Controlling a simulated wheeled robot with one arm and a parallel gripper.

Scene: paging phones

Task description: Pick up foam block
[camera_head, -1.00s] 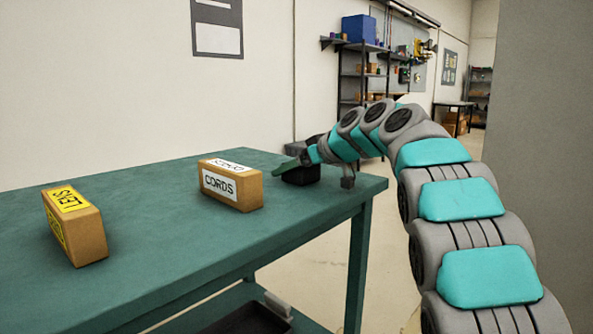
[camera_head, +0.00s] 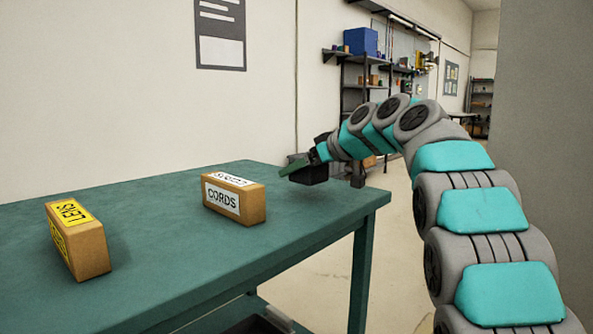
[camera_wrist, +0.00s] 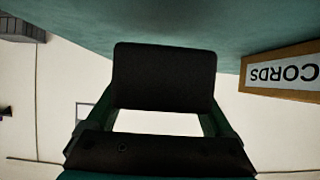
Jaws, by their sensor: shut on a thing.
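The foam block appears as a black block (camera_head: 312,175) near the far right corner of the green table. It is held between the fingers of my gripper (camera_head: 300,168). In the head view it seems to hang a little above the table top, with a soft shadow below. In the wrist view the dark block (camera_wrist: 165,75) sits between my dark green fingers and spans the gap between them. The arm hides part of the block in the head view.
A cardboard box labelled CORDS (camera_head: 235,198) stands left of the gripper; it also shows in the wrist view (camera_wrist: 285,72). A box labelled LENS (camera_head: 78,240) stands further left. The green table (camera_head: 160,205) is clear between them. A shelf with a blue bin (camera_head: 360,41) is behind.

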